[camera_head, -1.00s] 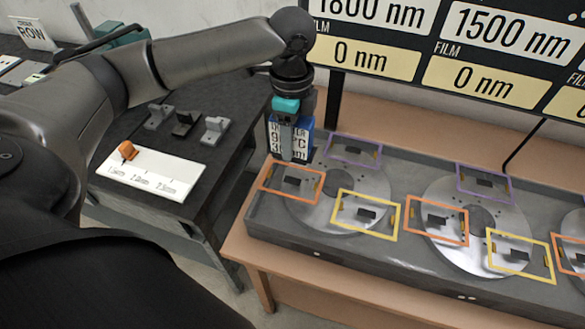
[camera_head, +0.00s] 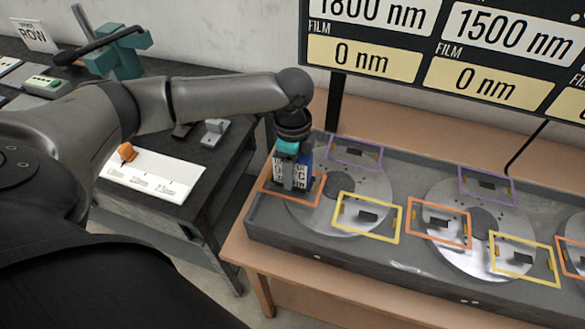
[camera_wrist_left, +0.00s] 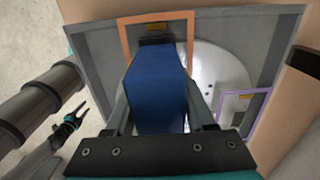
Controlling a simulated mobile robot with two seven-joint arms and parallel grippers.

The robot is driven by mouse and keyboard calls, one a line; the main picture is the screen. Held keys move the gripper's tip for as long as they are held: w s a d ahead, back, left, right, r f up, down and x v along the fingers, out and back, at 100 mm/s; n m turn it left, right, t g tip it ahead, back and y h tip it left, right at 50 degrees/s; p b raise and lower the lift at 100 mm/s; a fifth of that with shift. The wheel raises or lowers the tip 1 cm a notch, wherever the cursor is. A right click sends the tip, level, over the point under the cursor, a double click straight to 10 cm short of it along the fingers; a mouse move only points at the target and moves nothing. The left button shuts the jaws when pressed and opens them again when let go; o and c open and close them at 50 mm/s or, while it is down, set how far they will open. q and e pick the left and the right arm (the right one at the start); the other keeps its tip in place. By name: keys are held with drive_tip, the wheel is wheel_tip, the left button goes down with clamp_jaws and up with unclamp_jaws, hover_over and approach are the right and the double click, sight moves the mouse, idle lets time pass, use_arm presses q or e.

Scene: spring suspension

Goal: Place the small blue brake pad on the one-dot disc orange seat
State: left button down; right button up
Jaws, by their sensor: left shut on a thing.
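My left gripper (camera_head: 288,185) is shut on the blue brake pad (camera_head: 308,159), low over the orange seat (camera_head: 312,203) of the left disc, whose tray front has one dot. The pad's labelled face shows beside the fingers. In the left wrist view the blue pad (camera_wrist_left: 157,90) stands between the fingers, its far end at the orange frame (camera_wrist_left: 126,40). The pad hides much of the seat, so I cannot tell whether it touches. What looks like my right gripper (camera_wrist_left: 74,118) is small at the left of the wrist view; its jaws are unclear.
The one-dot disc (camera_head: 371,187) also carries a yellow seat (camera_head: 398,217) and a purple seat (camera_head: 381,157). A two-dot disc (camera_head: 470,265) lies to its right in the grey tray (camera_head: 365,250). A dark side table with a white card (camera_head: 185,182) stands left. A display (camera_head: 400,60) stands behind.

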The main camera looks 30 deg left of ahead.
use_arm(q)
drive_tip(key=shift+c, duration=1.3)
unclamp_jaws()
wheel_tip(320, 180, up, 12)
drive_tip(key=shift+r+p, duration=0.1)
drive_tip(key=shift+p, duration=0.35)
